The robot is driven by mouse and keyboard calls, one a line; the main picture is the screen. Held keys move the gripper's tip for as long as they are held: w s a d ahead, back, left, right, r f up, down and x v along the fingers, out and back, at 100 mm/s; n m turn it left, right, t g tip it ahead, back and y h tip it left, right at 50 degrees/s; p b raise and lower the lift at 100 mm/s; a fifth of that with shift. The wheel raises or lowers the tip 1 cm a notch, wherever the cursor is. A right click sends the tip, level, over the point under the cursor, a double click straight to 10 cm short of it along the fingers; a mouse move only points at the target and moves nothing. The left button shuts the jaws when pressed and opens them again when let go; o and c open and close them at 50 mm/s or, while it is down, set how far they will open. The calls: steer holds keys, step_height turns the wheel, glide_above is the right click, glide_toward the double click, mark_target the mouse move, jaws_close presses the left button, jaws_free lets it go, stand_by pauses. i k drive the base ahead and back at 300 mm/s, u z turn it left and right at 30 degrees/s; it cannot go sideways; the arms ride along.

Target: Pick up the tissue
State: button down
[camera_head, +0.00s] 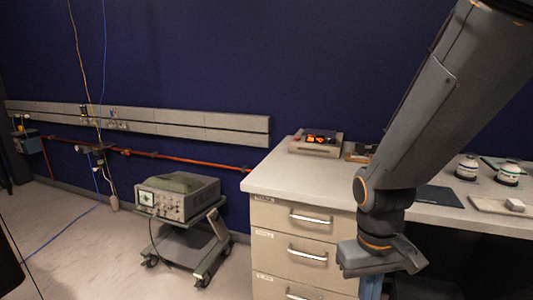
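I cannot make out a tissue for certain in the head view. A small whitish block (515,204) sits on a light flat board (488,206) at the right end of the counter, but it is too small to identify. My arm reaches down from the upper right, and my gripper (380,262) hangs in front of the counter's front edge, over the right side of the drawers. Its fingers are not clear, so I cannot tell whether it is open or shut. My arm hides part of the counter behind it.
The counter (290,178) has a drawer unit (300,240) below.

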mark_target(514, 205)
steer(key=z, duration=1.4)
